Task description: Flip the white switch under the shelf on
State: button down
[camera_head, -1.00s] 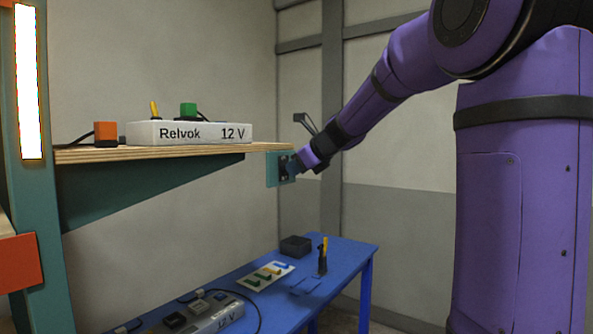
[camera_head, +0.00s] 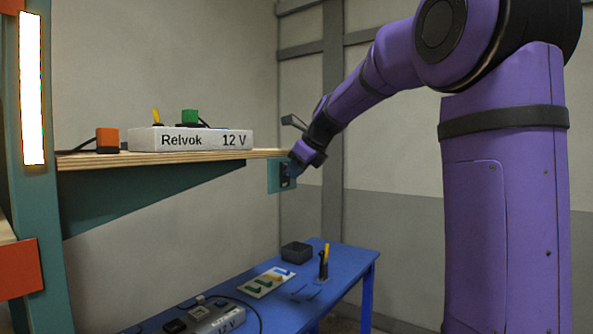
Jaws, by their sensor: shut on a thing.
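My gripper (camera_head: 289,174) is at the teal plate (camera_head: 275,177) that hangs at the right end of the wooden shelf (camera_head: 180,157). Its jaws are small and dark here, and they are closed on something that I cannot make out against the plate. The white switch does not show clearly; the gripper or the plate may hide it. The underside of the shelf is mostly out of sight behind the teal bracket (camera_head: 135,190).
On the shelf stand a white Relvok 12 V box (camera_head: 190,139) and an orange block (camera_head: 107,140) with a cable. Below is a blue table (camera_head: 335,265) with a dark box (camera_head: 296,252) and a white board (camera_head: 266,283). A lit strip (camera_head: 32,90) is on the left post.

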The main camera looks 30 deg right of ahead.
jog(key=c, duration=1.1)
grip_release()
jog(key=shift+c, duration=0.2)
jog(key=v, duration=1)
jog(key=shift+s+r, duration=0.25)
jog(key=shift+r, duration=0.05)
